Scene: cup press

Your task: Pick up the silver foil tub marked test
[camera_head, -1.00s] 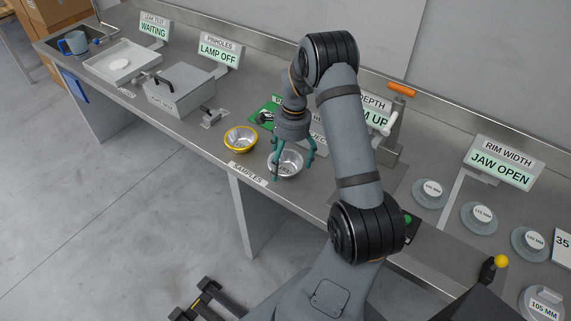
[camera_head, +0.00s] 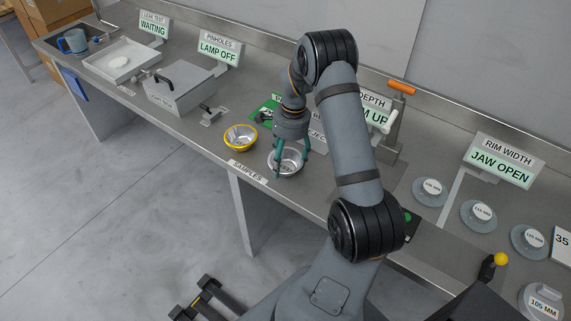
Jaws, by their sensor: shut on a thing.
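The silver foil tub (camera_head: 289,168) is a round bowl-shaped tub near the front edge of the bench, right of the SAMPLES label. Any marking on it is too small to read for sure. My gripper (camera_head: 290,165), with green fingers, points down at the tub and is shut on it. One finger shows at the tub's left side and the other at its right rear. I cannot tell whether the tub is clear of the bench.
Behind the gripper is a green mat (camera_head: 264,111), partly hidden by my arm. A grey box with a black handle (camera_head: 179,89) stands to the left. A press with an orange handle (camera_head: 402,87) is behind my arm. Round discs (camera_head: 430,188) lie to the right.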

